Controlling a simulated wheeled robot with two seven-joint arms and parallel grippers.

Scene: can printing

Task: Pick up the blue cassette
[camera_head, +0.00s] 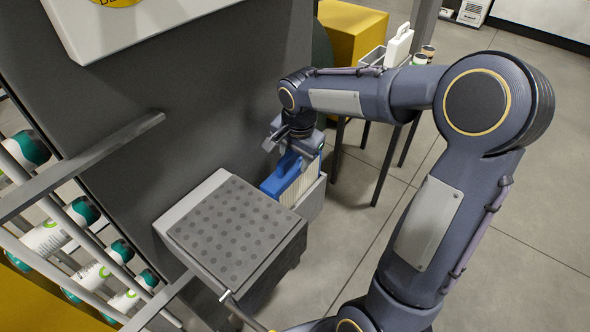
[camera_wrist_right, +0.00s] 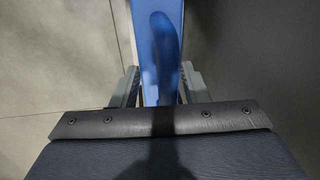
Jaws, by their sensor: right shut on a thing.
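The blue cassette (camera_head: 283,172) stands upright in a light grey holder (camera_head: 312,200) beside the dark dotted platform. My right gripper (camera_head: 293,146) is directly above the cassette, with its fingers at the cassette's top. In the right wrist view the blue cassette (camera_wrist_right: 158,45) runs between the two fingers (camera_wrist_right: 160,88), and the gripper is shut on it. The cassette's lower part is hidden by the holder. My left gripper is not in view.
A dotted grey platform (camera_head: 236,228) stands left of the holder, against a dark machine wall (camera_head: 220,90). Printed cans (camera_head: 45,240) lie on rails at the left. Open floor lies at right.

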